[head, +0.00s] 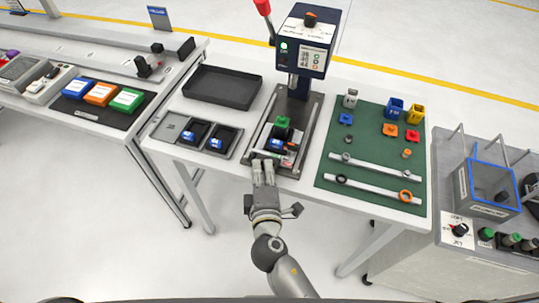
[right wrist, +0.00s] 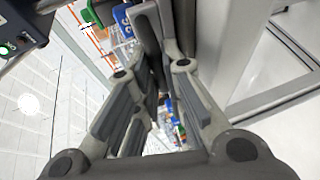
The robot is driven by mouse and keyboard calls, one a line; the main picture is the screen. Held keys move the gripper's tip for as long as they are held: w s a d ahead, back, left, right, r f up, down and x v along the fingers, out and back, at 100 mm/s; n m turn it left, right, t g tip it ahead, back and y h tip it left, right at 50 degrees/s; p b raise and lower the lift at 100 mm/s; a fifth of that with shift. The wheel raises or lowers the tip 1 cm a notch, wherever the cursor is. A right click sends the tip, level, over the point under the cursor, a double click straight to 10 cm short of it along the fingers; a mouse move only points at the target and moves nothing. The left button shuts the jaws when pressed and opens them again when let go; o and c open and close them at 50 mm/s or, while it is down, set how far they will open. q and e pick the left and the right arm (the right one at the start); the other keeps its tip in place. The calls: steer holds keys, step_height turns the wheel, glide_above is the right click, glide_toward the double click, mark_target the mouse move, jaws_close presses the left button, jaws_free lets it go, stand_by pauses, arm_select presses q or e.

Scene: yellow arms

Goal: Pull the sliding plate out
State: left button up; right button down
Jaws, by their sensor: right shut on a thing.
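The sliding plate (head: 258,152) lies in the dark base of the press, between rails. It carries a blue-and-black part (head: 277,143) and a green piece (head: 283,122). My right gripper (head: 264,165) reaches in from the front and is shut on the plate's front edge. In the right wrist view its fingers (right wrist: 150,55) fill the middle and hide most of the grip. Blue and green bits of the fixture show beyond the fingertips. My left gripper is not in view.
The press head (head: 304,42) with a red lever stands over the back of the base. A black tray (head: 222,87) and a two-pocket tray (head: 197,134) are on the left. A green mat (head: 372,150) with small parts and bars is on the right. The floor in front is clear.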

steer(key=shift+s+a+f+b, duration=0.1)
steer(key=shift+s+a+b, duration=0.1)
steer(key=shift+s, duration=0.35)
steer(key=shift+s+a+f+b, duration=0.1)
steer(key=shift+s+a+b, duration=0.1)
steer(key=shift+s, duration=0.35)
steer(key=c, duration=1.8)
jaws_free()
steer(key=shift+s, duration=0.1)
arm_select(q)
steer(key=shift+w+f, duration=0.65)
arm_select(e)
steer(key=v, duration=1.2)
steer(key=shift+s+r, duration=0.15)
steer(key=shift+r, duration=0.05)
